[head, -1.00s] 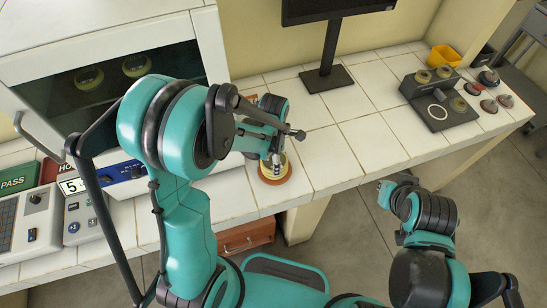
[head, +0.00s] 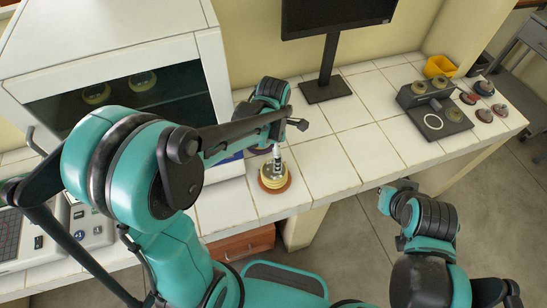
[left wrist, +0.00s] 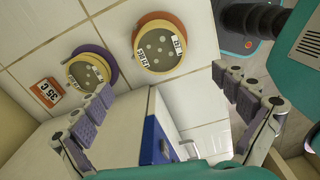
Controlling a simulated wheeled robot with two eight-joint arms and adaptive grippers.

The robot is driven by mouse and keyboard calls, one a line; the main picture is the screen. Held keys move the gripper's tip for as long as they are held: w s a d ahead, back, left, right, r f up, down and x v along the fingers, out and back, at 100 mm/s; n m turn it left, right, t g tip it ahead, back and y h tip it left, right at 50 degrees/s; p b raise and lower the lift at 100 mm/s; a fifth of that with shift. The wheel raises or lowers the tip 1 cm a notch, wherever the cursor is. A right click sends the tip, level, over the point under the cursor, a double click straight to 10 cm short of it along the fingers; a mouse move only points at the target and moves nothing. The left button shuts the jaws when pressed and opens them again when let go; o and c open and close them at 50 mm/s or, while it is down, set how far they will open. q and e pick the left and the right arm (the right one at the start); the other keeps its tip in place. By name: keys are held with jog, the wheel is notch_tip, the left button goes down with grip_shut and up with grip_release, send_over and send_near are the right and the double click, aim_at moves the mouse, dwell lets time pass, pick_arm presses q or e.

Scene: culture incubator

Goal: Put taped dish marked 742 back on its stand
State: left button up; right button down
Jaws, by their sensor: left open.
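In the left wrist view, a yellow-taped dish on an orange-brown base (left wrist: 159,47) and another on a purple base (left wrist: 88,71) stand on the white tiles. Both have small labels that I cannot read, so I cannot tell which is 742. The orange-brown-based dish also shows in the head view (head: 273,177). My left gripper (left wrist: 165,82) is open and empty; in the head view it (head: 276,156) is just above and behind that dish. A black stand (head: 433,124) at the right of the counter holds dishes and has a white ring marking. My right gripper (head: 388,194) is off the counter's front edge, its fingers unclear.
An incubator (head: 122,45) with dark glass and two dishes inside is at left. A monitor (head: 329,86) stands at the back. Several round pieces (head: 484,88) and a yellow bin (head: 440,66) are near the stand. The middle counter tiles are clear.

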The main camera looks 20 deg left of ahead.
pick_arm(q)
jog(key=s+a+r+m+t, duration=0.2)
jog(key=s+r+m, duration=0.3)
jog(key=m, duration=0.6)
jog(key=s+a+r+m+t, duration=0.2)
jog(key=s+r+m+t, duration=0.3)
jog(key=m, duration=0.7)
jog(key=shift+a+r, duration=0.15)
jog(key=shift+a, duration=0.1)
jog(key=shift+s, duration=0.1)
notch_tip(320, 180, down, 10)
jog(key=b, duration=0.9)
